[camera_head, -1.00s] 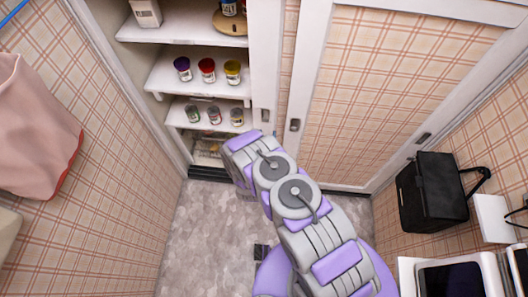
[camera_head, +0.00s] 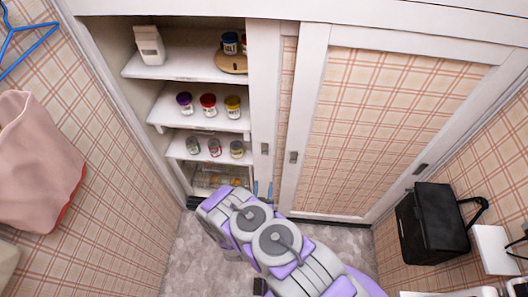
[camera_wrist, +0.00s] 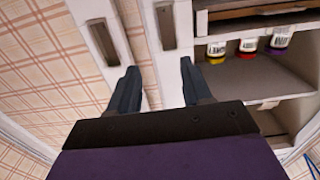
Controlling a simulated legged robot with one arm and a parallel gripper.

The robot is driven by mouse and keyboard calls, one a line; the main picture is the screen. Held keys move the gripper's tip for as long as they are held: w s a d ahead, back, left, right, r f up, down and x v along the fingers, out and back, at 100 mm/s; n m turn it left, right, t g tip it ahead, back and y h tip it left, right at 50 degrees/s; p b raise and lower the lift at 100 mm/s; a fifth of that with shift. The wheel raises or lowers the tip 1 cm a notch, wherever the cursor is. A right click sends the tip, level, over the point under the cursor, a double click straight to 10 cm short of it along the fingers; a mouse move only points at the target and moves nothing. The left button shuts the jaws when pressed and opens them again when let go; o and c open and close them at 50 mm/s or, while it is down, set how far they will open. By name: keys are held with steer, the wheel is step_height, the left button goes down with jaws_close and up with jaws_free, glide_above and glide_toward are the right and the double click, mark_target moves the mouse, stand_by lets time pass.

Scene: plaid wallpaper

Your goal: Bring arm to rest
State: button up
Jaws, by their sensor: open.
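My arm (camera_head: 275,245) is grey and purple and reaches up from the bottom of the head view, bent, in front of the open cupboard. In the wrist view my gripper (camera_wrist: 157,85) has its two dark fingers well apart with nothing between them. Beyond the fingers are the white door frames with their recessed handles. In the head view only small blue finger parts (camera_head: 262,189) show past the arm. The rest of the gripper is hidden behind the arm there.
The open cupboard shelf (camera_head: 165,110) holds jars with purple, red and yellow lids (camera_head: 208,105). A plaid sliding door (camera_head: 385,130) stands to the right. A black bag (camera_head: 432,225) hangs on the right wall. A pink cloth (camera_head: 35,165) and a blue hanger (camera_head: 25,38) are left. Carpet (camera_head: 190,260) is clear.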

steer(key=w+a+r+m+g+b, duration=0.15)
steer(key=w+r+m+g, duration=0.25)
steer(key=w+r+g, duration=0.45)
steer(key=s+d+r+n+g+y, duration=0.1)
steer(key=s+r+g, duration=0.1)
steer(key=r, duration=0.5)
steer(key=s+d+r+g+y, duration=0.1)
steer(key=s+r, duration=0.1)
steer(key=r, duration=0.4)
steer(key=s+d+r+n+g, duration=0.1)
steer(key=s+d+r, duration=0.4)
steer(key=s, duration=0.7)
steer(key=s+d+r+n+g+b, duration=0.1)
steer(key=s+d+r+g, duration=0.3)
steer(key=s+r, duration=0.4)
steer(key=s+d+r+n+g+b, duration=0.1)
steer(key=s+d+r+g, duration=0.2)
steer(key=s, duration=1.5)
steer(key=d+r, duration=0.3)
steer(key=shift+d+r+n+h, duration=0.15)
steer(key=shift+d+n+h, duration=0.25)
steer(key=shift+o, duration=0.3)
